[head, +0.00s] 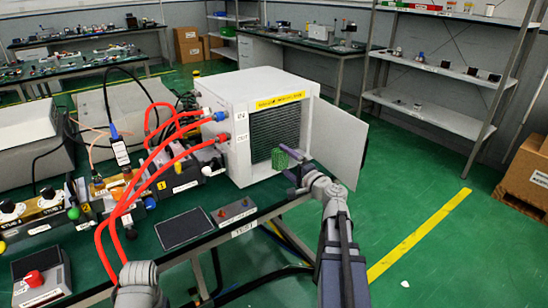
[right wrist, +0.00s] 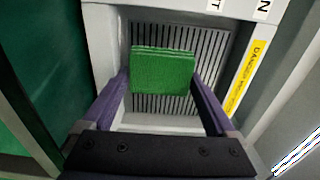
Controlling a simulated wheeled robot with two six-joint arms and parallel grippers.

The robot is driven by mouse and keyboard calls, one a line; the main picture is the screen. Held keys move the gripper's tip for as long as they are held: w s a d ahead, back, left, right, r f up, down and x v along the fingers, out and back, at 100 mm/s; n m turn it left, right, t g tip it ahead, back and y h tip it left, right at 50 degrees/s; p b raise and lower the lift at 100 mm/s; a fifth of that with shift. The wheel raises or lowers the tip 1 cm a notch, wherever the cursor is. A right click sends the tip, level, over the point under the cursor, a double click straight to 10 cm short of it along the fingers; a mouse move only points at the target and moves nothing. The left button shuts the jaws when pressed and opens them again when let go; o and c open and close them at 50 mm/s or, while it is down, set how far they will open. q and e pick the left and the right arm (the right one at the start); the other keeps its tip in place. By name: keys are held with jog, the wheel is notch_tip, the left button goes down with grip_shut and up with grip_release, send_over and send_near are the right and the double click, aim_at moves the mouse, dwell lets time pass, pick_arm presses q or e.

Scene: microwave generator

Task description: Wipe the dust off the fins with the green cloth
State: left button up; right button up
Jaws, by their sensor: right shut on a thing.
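The white generator cabinet (head: 228,95) stands on the bench with its side door (head: 338,142) swung open. Its dark vertical fins (head: 270,128) show in the opening, and also in the right wrist view (right wrist: 212,52). My right gripper (head: 295,172) is shut on the folded green cloth (head: 280,158). In the right wrist view the cloth (right wrist: 162,72) sits between the two purple fingers, in front of the fins. I cannot tell whether it touches them. The cloth hides part of the fins. Of my left arm only a grey part shows at the bottom; its gripper is out of view.
Red hoses (head: 140,175) loop from the cabinet's ports across the bench. A dark pad (head: 184,228) and a small button box (head: 234,211) lie in front of the cabinet. Shelves (head: 440,75) and a cardboard box (head: 527,178) stand to the right. The green floor between is mostly clear.

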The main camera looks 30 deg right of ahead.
aim_at(265, 146)
jog(key=shift+w+a, duration=0.15)
jog(key=shift+w, duration=0.1)
jog(key=shift+w+a, duration=0.2)
jog(key=shift+w, duration=2.6)
jog(key=shift+w+a, duration=0.1)
jog(key=shift+w, duration=0.95)
jog(key=shift+d, duration=2.05)
jog(key=shift+w, duration=0.2)
jog(key=shift+s+a, duration=0.15)
jog(key=shift+a, duration=0.9)
jog(key=shift+s+a, duration=0.15)
jog(key=shift+a, duration=0.85)
jog(key=shift+s, duration=0.1)
